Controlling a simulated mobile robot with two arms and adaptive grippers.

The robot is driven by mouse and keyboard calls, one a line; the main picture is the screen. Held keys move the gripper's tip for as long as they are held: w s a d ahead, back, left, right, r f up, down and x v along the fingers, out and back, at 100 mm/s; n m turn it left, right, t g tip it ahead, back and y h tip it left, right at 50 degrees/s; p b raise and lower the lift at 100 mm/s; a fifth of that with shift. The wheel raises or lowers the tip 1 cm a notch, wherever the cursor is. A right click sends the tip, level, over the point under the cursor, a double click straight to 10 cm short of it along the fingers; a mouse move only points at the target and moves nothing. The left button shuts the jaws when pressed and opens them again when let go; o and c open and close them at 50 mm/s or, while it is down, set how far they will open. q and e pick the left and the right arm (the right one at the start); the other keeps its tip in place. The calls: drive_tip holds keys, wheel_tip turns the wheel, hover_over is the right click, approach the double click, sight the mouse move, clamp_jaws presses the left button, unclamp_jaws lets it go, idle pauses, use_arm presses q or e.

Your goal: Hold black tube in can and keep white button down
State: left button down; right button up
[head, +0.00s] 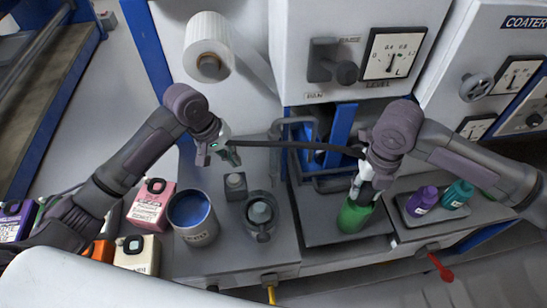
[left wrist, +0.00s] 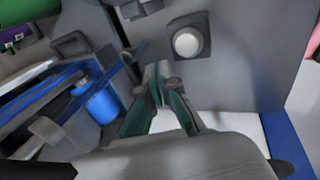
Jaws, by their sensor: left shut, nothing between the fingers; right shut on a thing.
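The black tube (head: 300,145) runs sideways from near my left gripper to my right gripper. My right gripper (head: 357,188) is shut, apparently on the tube, right above the green can (head: 355,217). The gripper hides the can's mouth, so I cannot tell whether the tube's end is inside. My left gripper (head: 230,157) is shut and empty, above the grey button box. The pale button (head: 235,180) sits on that box; it shows white and round in the left wrist view (left wrist: 187,43), beyond the green fingertips (left wrist: 160,72) and apart from them.
A grey can with blue contents (head: 191,210) and a round holder (head: 260,213) stand beside the button box. Pink (head: 150,207) and cream (head: 137,254) containers are at left. Purple (head: 422,200) and teal (head: 457,194) bottles stand at right. A paper roll (head: 208,48) projects from the machine.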

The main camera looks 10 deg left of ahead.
use_arm(q)
drive_tip(key=a+r, duration=0.1)
drive_tip(key=r, duration=0.1)
hover_over(235, 178)
drive_tip(key=f, duration=0.6)
drive_tip(key=shift+a, duration=0.25)
drive_tip(key=shift+f, duration=0.65)
drive_tip(key=shift+f, duration=1.05)
idle(1.4)
drive_tip(key=shift+r, duration=0.15)
idle(2.5)
drive_tip(key=shift+r, duration=3.4)
